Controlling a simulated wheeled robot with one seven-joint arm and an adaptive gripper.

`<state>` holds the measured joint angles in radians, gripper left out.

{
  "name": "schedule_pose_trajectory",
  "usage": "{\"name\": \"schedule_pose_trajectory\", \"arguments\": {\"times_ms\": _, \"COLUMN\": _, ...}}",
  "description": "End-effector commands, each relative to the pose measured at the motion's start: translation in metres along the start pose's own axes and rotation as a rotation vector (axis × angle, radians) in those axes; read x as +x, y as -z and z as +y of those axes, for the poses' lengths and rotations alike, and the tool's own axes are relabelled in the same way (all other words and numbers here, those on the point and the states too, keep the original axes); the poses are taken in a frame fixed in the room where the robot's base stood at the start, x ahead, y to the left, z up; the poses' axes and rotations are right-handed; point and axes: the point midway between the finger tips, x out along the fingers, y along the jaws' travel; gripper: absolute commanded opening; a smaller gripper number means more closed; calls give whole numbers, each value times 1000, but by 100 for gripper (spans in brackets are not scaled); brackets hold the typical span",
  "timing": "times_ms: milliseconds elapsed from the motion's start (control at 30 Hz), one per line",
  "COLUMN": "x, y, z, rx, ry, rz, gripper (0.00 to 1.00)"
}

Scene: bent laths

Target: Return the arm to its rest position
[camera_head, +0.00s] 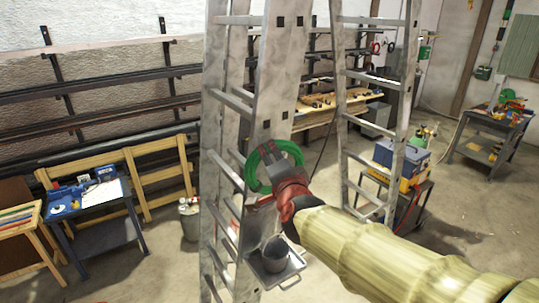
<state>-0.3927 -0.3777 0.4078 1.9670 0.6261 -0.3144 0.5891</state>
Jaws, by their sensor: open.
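My arm (385,250), pale yellow, reaches in from the lower right corner toward the middle of the picture. It ends in a red wrist part and my gripper (262,192), which is in front of a tall grey metal stepladder (227,110). The gripper is open, and I see nothing held in it. A green ring or coil (293,150) shows right behind and above the gripper, against the ladder. I cannot tell whether the gripper touches the ladder or the coil. The fingertips are small and partly hidden.
A tray (292,268) with a grey bucket (275,253) is at the ladder below the gripper. A second ladder (346,120) stands behind. A blue workbench (95,195) is at left, a loaded cart (405,190) at right.

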Motion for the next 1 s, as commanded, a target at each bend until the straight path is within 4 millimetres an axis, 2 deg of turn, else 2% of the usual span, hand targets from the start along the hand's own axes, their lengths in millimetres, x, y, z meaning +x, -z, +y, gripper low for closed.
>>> {"name": "schedule_pose_trajectory", "arguments": {"times_ms": 33, "x": -11, "y": 0, "z": -1, "rx": 1, "ry": 2, "rz": 0, "gripper": 48}}
{"name": "schedule_pose_trajectory", "arguments": {"times_ms": 133, "x": -27, "y": 0, "z": -1, "rx": 2, "ry": 2, "rz": 0, "gripper": 48}}
{"name": "schedule_pose_trajectory", "arguments": {"times_ms": 367, "x": -46, "y": 0, "z": 0, "rx": -9, "ry": 0, "rz": -1, "gripper": 48}}
{"name": "schedule_pose_trajectory", "arguments": {"times_ms": 467, "x": -48, "y": -15, "z": 7, "rx": -59, "ry": -24, "rz": -56, "gripper": 48}}
{"name": "schedule_pose_trajectory", "arguments": {"times_ms": 533, "x": -50, "y": -36, "z": 21, "rx": -131, "ry": -56, "rz": -135, "gripper": 48}}
{"name": "schedule_pose_trajectory", "arguments": {"times_ms": 667, "x": -73, "y": -84, "z": 60, "rx": -323, "ry": -131, "rz": -338, "gripper": 48}}
{"name": "schedule_pose_trajectory", "arguments": {"times_ms": 733, "x": -92, "y": -102, "z": 90, "rx": -430, "ry": -167, "rz": -438, "gripper": 48}}
{"name": "schedule_pose_trajectory", "arguments": {"times_ms": 867, "x": -130, "y": -122, "z": 157, "rx": -610, "ry": -242, "rz": -592, "gripper": 48}}
{"name": "schedule_pose_trajectory", "arguments": {"times_ms": 1000, "x": -172, "y": -125, "z": 234, "rx": -766, "ry": -332, "rz": -716, "gripper": 48}}
